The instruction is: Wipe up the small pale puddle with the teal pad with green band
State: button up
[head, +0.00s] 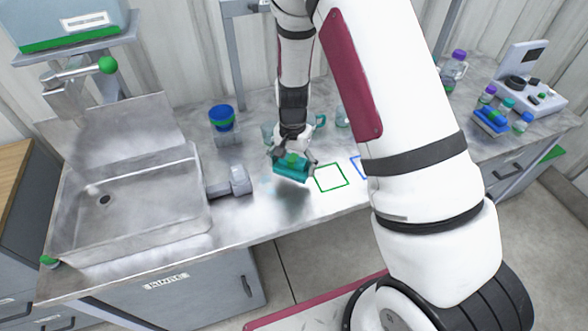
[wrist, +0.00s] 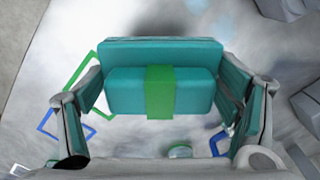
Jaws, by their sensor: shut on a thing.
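The teal pad with the green band (head: 291,166) is in my gripper (head: 293,160), above the worktop to the right of the sink. In the wrist view the pad (wrist: 190,92) sits between the two fingers of my gripper (wrist: 160,100), its green band across the middle. A faint pale bluish patch (head: 266,179) lies on the worktop just left of the pad; it may be the small pale puddle. Its edges are hard to make out, and part may be hidden behind the pad. A dark shadow lies on the worktop below the pad, which looks raised.
A green square outline (head: 331,177) and a partly hidden blue outline (head: 357,166) are to the right. A grey block-like fixture (head: 238,180) stands between the sink (head: 196,205) and the pad. A blue cup (head: 222,118) stands behind. Bottles and a device (head: 535,95) are far right.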

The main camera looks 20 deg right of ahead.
aim_at(293, 158)
jog(key=shift+r, duration=0.65)
jog(key=shift+r, duration=0.1)
jog(key=shift+r+p, duration=0.55)
jog(key=shift+r, duration=0.9)
